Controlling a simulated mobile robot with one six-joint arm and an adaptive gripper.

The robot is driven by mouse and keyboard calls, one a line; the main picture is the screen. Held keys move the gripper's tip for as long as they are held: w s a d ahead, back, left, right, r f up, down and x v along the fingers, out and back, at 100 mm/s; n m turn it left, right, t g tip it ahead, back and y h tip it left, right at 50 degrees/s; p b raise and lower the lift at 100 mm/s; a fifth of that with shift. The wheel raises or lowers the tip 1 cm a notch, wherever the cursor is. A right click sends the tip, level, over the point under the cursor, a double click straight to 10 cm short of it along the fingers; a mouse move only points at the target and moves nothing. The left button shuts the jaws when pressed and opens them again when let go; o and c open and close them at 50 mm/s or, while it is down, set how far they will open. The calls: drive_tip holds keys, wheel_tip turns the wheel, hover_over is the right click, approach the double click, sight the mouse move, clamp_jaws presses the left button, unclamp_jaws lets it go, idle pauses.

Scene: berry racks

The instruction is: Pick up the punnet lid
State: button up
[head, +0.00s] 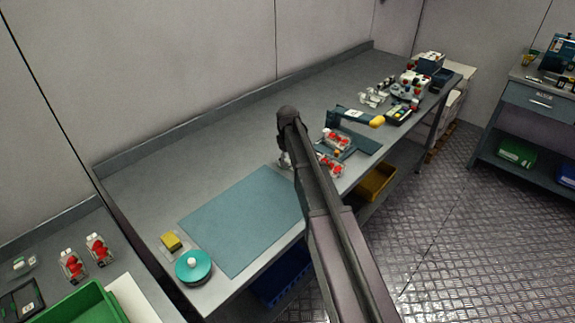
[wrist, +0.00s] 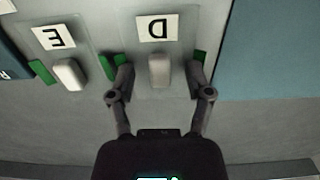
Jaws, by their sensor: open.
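In the wrist view a clear punnet lid (wrist: 157,27) marked D lies flat on the grey bench, with a pale upright grip (wrist: 159,70) on it. My gripper (wrist: 160,82) is open, with one finger on each side of that grip; I cannot tell whether either finger touches it. A second clear lid (wrist: 54,37) marked E, with its own pale grip (wrist: 69,74), lies to the left. In the head view my arm hides most of the gripper and the lids.
Green pieces (wrist: 108,67) lie beside the grips. A teal mat (head: 245,218) covers part of the bench (head: 245,130) to the left. Filled punnets (head: 330,163) stand close to the right of my arm. A teal round pot (head: 193,267) and yellow sponge (head: 171,241) sit at the near end.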

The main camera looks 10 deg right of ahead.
sight(288, 161)
drive_tip(key=c, duration=0.8)
drive_tip(key=shift+c, duration=0.2)
drive_tip(key=shift+r, duration=0.2)
wheel_tip(288, 161, up, 4)
drive_tip(key=p, duration=0.4)
drive_tip(key=shift+f, duration=0.15)
drive_tip(key=s, duration=1)
drive_tip(key=s+r+p, duration=0.1)
drive_tip(key=s, duration=0.5)
drive_tip(key=shift+a, duration=0.25)
